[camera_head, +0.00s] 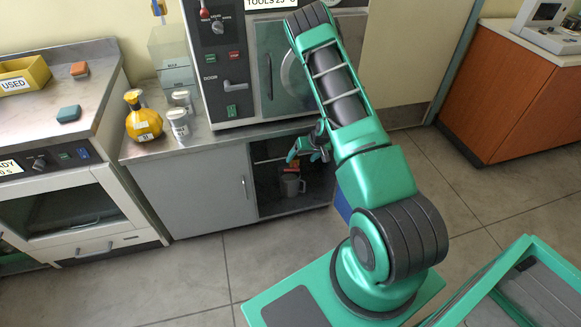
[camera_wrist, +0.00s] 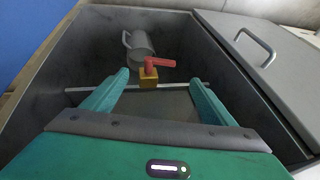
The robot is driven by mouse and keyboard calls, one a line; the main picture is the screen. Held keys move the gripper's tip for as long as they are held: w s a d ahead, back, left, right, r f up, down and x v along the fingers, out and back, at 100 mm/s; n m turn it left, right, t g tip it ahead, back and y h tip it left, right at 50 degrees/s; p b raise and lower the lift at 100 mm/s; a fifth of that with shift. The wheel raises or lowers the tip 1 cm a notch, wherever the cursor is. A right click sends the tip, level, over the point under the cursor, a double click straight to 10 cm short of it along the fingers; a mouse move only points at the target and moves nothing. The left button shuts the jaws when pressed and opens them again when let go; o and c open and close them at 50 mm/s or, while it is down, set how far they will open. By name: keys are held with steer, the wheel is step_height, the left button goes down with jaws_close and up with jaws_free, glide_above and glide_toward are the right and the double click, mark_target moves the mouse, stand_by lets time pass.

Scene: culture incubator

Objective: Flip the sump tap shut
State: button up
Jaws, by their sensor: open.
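The sump tap has a yellow body (camera_wrist: 149,79) and a red lever (camera_wrist: 160,62). In the wrist view it sits on a pale bar crossing the open cabinet bay, its lever pointing right, roughly along the bar. My gripper (camera_wrist: 160,79) is open, with one green finger on each side of the tap and nothing held; I cannot tell whether either finger touches it. In the head view my gripper (camera_head: 306,154) is at the mouth of the open bay under the counter.
A grey metal jug (camera_wrist: 138,45) stands beyond the tap; it also shows in the head view (camera_head: 291,186). Bay walls enclose the space. A grey door panel with a handle (camera_wrist: 257,47) lies to the right in the wrist view. A yellow flask (camera_head: 143,123) stands on the counter above.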

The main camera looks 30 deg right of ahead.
mark_target(292, 169)
steer(key=x, duration=1.1)
steer(key=shift+w+f, duration=0.25)
steer(key=shift+w, duration=0.05)
steer(key=c, duration=1)
